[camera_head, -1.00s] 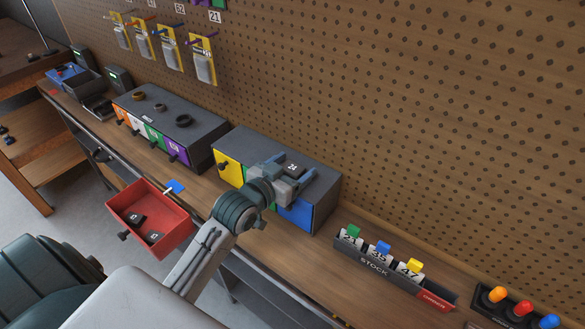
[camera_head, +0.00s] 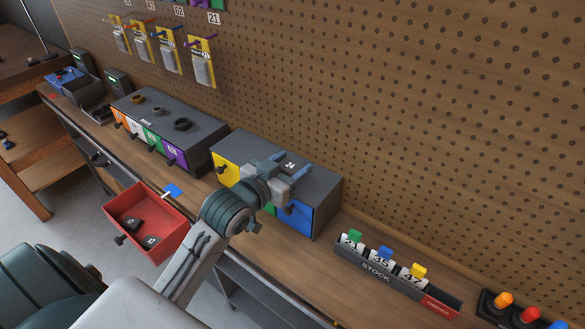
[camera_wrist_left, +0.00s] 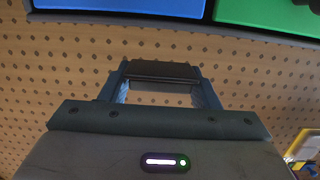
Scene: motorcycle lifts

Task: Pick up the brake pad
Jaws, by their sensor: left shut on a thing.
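A dark brake pad (camera_head: 290,166) with a white number label sits at the top of the cabinet with yellow, green and blue drawers (camera_head: 318,188). My left gripper (camera_head: 291,168) is shut on this pad, with a finger on each side. In the left wrist view the dark pad (camera_wrist_left: 160,70) spans the gap between the two fingertips. I cannot tell whether the pad still touches the cabinet top. Two more dark labelled pieces (camera_head: 131,224) lie in the open red drawer (camera_head: 172,243). My right gripper is not in view.
A second cabinet (camera_head: 205,132) with several coloured drawers and dark rings on top stands to the left. A stock rack (camera_head: 378,268) with numbered cards is to the right, beside coloured knobs (camera_head: 503,300). A pegboard (camera_head: 430,130) rises behind. Bare bench lies between cabinet and rack.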

